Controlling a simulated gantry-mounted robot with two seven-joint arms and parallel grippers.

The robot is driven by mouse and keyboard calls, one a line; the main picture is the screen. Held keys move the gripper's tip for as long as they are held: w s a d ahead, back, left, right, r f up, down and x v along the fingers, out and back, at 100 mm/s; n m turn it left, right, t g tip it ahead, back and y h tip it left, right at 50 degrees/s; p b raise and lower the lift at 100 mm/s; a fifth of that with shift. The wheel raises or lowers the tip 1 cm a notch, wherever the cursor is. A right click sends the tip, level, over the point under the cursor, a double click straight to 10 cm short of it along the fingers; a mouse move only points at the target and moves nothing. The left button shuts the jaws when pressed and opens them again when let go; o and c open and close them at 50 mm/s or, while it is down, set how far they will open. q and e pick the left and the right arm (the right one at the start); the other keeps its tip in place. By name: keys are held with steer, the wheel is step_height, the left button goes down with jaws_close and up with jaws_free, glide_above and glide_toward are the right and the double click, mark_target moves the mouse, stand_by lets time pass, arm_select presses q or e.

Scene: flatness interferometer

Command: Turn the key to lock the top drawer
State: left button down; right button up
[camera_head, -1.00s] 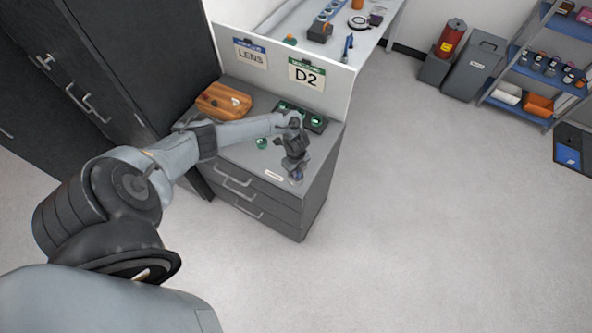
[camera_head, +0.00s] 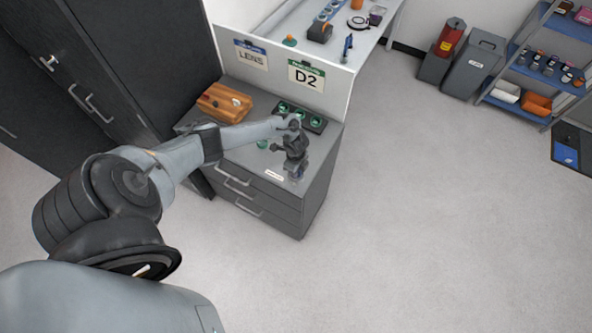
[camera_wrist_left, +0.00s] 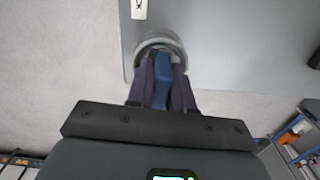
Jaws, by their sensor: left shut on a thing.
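The grey drawer cabinet (camera_head: 310,190) stands against the partition, and its top drawer (camera_head: 240,171) looks closed. My left gripper (camera_head: 296,177) points down at the cabinet top's front right corner. In the left wrist view the gripper (camera_wrist_left: 162,68) is shut on a blue key (camera_wrist_left: 163,78), with one dark finger on each side. A grey round lock collar (camera_wrist_left: 161,40) surrounds the fingertips at the cabinet's edge. The key's lower part and the keyhole are hidden, so its turn angle cannot be read. My right gripper is not in view.
On the cabinet top are a wooden box (camera_head: 224,103), a dark tray with several green-rimmed items (camera_head: 316,122), a green item (camera_head: 262,144) and a white label (camera_head: 274,175).

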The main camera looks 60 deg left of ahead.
arm_select(q)
steer(key=shift+r+n+p, duration=0.1)
steer(key=shift+n+p, duration=0.75)
steer(key=shift+n, duration=0.25)
steer(key=c, duration=0.9)
jaws_free()
steer(key=shift+r, duration=0.4)
step_height(320, 180, up, 9)
steer(key=shift+f+p, duration=0.2)
steer(key=shift+p, duration=0.1)
steer(key=shift+r, duration=0.6)
